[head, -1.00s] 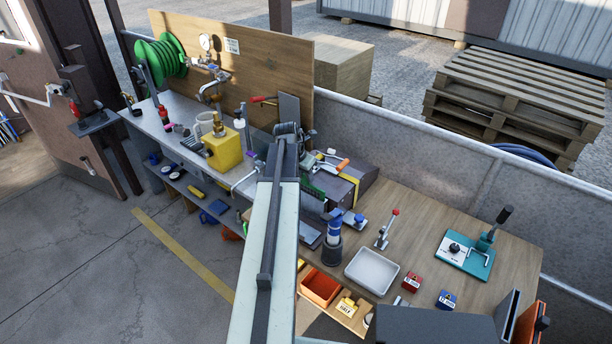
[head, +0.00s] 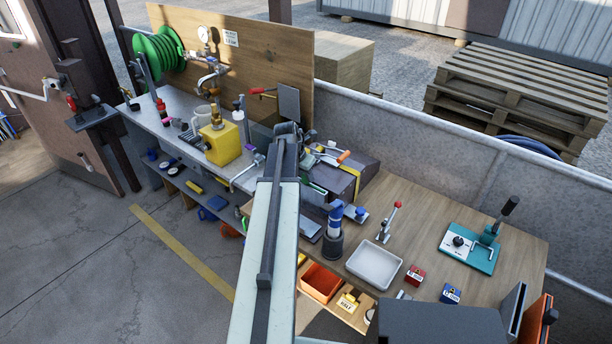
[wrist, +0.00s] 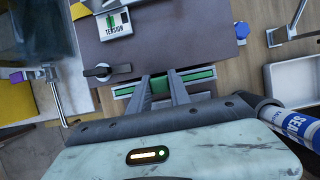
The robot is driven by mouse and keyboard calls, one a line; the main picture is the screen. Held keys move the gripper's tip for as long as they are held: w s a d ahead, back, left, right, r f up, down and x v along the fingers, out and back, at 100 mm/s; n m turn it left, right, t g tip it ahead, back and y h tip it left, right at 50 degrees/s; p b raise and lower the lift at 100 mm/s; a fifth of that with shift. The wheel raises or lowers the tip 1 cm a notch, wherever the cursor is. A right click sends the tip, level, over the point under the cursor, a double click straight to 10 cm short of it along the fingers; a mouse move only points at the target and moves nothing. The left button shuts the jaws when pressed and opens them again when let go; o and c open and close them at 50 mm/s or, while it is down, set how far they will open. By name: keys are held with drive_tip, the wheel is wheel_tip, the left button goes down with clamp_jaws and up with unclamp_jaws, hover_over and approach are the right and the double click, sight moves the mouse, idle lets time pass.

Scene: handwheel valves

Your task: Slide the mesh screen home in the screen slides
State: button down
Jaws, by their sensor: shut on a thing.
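In the wrist view, a green strip (wrist: 198,75), which I take for the front edge of the mesh screen, lies between pale rails at the edge of a dark grey case (wrist: 180,38). The rails look like the screen slides (wrist: 124,91). My gripper (wrist: 159,79) is shut on the middle of the strip, one finger on each side. The mesh itself is hidden, and I cannot tell how deep it sits. In the head view, my arm hides the gripper; a bit of green (head: 314,188) shows beside it, near the case (head: 343,176).
The case bears a TENSION label (wrist: 115,25) and a black knob (wrist: 98,71). A blue-and-white canister (wrist: 292,121) stands close to the right of my gripper. A white tray (head: 374,266) and a teal press (head: 470,247) are farther right on the wooden bench.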

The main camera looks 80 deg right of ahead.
drive_tip(key=c, duration=1.1)
unclamp_jaws()
drive_tip(key=p+v, duration=0.7)
drive_tip(key=shift+w+a+r, duration=0.1)
drive_tip(key=shift+a+r, duration=0.1)
drive_tip(key=shift+r, duration=0.15)
